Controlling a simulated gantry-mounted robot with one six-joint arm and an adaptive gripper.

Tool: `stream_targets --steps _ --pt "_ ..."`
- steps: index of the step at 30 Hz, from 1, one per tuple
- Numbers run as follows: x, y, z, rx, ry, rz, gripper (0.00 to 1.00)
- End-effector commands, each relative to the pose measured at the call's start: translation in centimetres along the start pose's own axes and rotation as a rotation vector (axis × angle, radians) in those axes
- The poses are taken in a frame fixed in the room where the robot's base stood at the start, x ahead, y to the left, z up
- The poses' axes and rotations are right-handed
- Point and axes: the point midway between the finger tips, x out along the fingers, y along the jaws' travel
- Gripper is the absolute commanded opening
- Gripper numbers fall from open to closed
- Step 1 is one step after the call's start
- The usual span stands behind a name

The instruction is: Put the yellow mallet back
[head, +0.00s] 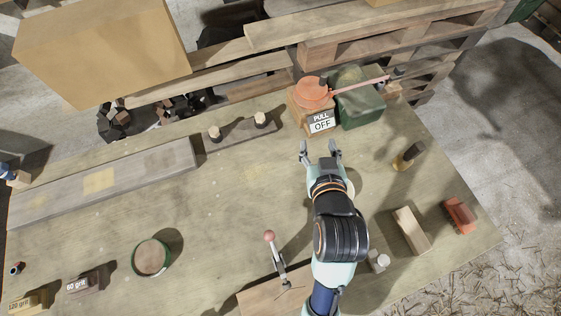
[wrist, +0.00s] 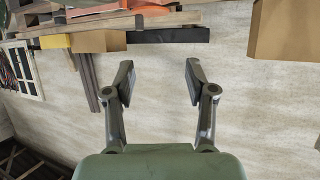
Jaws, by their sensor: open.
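I cannot make out a clearly yellow mallet in either view. In the head view a small upright piece with a dark top and a yellowish base (head: 408,155) stands right of my gripper; I cannot tell what it is. A faded yellow patch (head: 98,180) lies on the long grey plank (head: 150,172) at left. A dark board (head: 238,132) with two pale pegs lies beyond the plank's right end. My gripper (head: 320,150) is open and empty over the table, just in front of the PULL OFF block. The wrist view shows its spread fingers (wrist: 157,85) with nothing between them.
A wooden block with a PULL OFF sign (head: 320,122), a round red piece with a long handle (head: 313,92) and a green box (head: 360,105) stand ahead. A green-rimmed round container (head: 151,258), a red-knobbed lever (head: 270,238) and blocks (head: 411,230) stand nearer. The table's middle left is clear.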

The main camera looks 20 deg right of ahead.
Motion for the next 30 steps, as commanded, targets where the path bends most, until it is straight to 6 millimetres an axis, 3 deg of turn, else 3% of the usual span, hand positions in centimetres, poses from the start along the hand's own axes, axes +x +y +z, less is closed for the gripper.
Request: stream_targets --steps 1,3,7,10,30 --pt "-1.6 -5.2 -1.0 -0.035 -0.002 -0.078 0.56" --pt "-4.0 -10.2 -1.5 -0.063 -0.013 -0.153 0.56" --pt "-7.2 -15.0 -1.6 -0.086 -0.030 -0.230 0.56" --pt "-8.0 -15.8 -1.5 -0.088 -0.036 -0.244 0.56" --pt "-7.8 -15.8 -1.5 -0.088 -0.036 -0.243 0.56"
